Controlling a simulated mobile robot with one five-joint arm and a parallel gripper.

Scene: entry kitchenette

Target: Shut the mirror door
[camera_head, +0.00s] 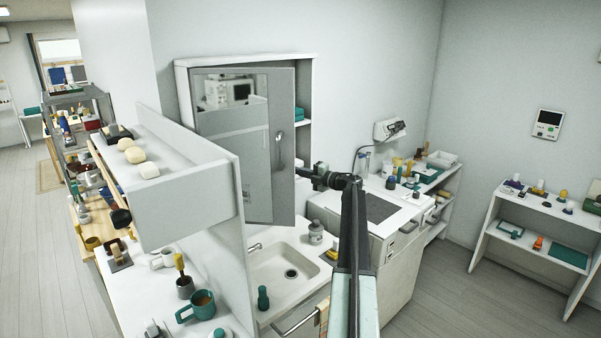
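The mirror door (237,133) belongs to a white wall cabinet (307,119) above the sink. The door stands partly open, hinged on the left, and a strip of shelves with a teal item shows past its right edge. A dark handle (279,149) is on the door near that edge. My arm reaches up from the bottom of the picture. My gripper (303,173) is at the door's right edge, low on the door. I cannot tell whether it touches the door, and its fingers are too small to read.
A sink (284,273) lies below the cabinet, with a grey jar (316,233) on its rim. A white shelf unit (185,190) stands close on the left, beside the door. Counter items and a teal mug (198,306) sit at the lower left. Open floor lies at the right.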

